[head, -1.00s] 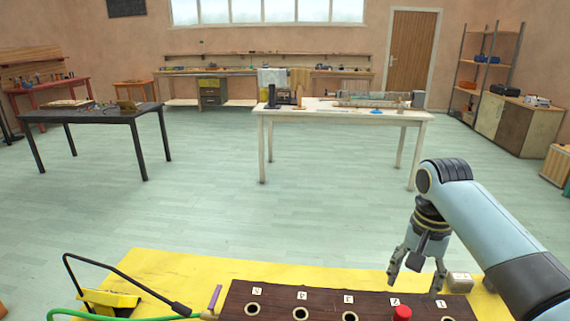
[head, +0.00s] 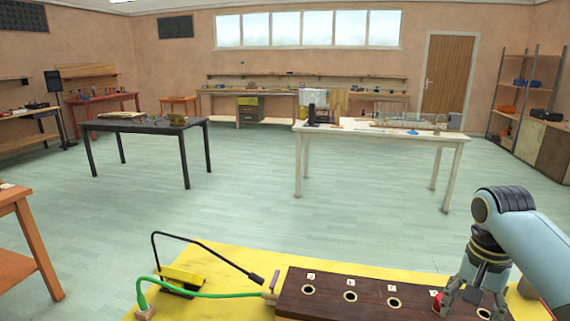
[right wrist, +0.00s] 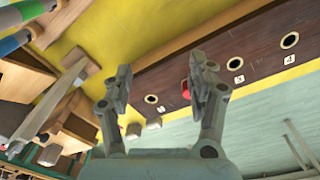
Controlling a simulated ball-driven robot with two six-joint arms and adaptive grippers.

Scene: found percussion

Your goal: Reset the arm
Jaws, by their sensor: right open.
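My right gripper (head: 470,303) is open and empty in the head view, fingers down, at the right end of the dark wooden board (head: 330,296). The same gripper shows in the right wrist view (right wrist: 160,70) with its fingers well apart. The board has a row of light-rimmed holes with white number tags. A red knob (head: 437,299) sits by one hole, just left of my gripper and partly hidden by a finger. It also shows between the fingers in the right wrist view (right wrist: 185,88). I cannot tell whether the gripper touches the board. My left gripper is out of view.
The board lies on a yellow bench top (head: 215,262). A yellow block with a bent black rod (head: 205,236) and a green hose (head: 200,294) lie to its left. A black table (head: 150,126) and a white table (head: 385,136) stand beyond open floor.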

